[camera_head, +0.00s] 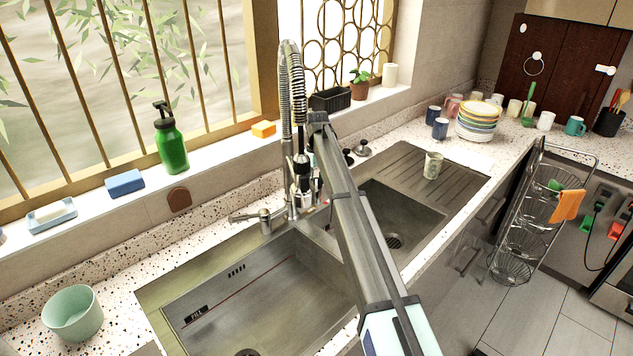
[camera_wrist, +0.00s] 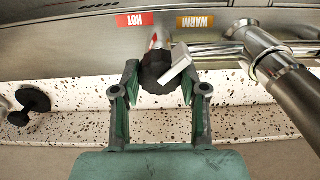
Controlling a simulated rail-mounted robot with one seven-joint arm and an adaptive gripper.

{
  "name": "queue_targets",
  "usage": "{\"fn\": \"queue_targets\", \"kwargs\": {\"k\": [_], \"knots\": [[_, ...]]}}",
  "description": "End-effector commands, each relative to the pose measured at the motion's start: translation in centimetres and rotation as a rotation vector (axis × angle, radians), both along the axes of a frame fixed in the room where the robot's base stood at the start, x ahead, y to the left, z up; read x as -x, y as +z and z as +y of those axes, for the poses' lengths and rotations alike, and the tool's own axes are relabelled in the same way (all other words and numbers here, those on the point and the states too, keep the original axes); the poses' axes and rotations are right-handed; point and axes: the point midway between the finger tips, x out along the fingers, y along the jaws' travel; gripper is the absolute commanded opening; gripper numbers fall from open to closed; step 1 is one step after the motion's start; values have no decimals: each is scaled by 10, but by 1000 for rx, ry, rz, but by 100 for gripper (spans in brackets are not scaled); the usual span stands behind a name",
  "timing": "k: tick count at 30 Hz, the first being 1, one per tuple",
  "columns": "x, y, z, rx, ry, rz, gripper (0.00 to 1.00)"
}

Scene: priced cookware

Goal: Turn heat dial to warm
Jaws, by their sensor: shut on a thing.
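In the wrist view, a dark round heat dial (camera_wrist: 154,68) sits below a red HOT label (camera_wrist: 134,19) and an amber WARM label (camera_wrist: 195,21), both upside down. A red and white pointer mark (camera_wrist: 154,40) at the dial's top lies in the gap between the labels, close to HOT's right edge. A pale lever-like piece (camera_wrist: 175,65) crosses the dial's right side. My gripper (camera_wrist: 159,82) is shut on the dial, one finger on each side. In the head view, my arm hides most of the dial area beside the faucet (camera_head: 291,130).
Metal faucet pipes (camera_wrist: 275,65) run close to my gripper's right in the wrist view. A black knob (camera_wrist: 33,100) stands at the left. The head view shows the sink basin (camera_head: 265,300), a green soap bottle (camera_head: 171,145) and a cup (camera_head: 433,165) on the drainboard.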

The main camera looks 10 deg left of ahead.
Motion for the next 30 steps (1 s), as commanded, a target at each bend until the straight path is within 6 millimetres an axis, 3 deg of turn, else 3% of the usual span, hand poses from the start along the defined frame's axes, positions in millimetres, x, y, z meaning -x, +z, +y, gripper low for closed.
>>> {"fn": "queue_targets", "kwargs": {"k": [14,15,17,30], "knots": [[1,-1,0,2,20,3,8],[1,-1,0,2,20,3,46],[1,-1,0,1,20,3,68],[0,6,0,0,19,0,68]]}}
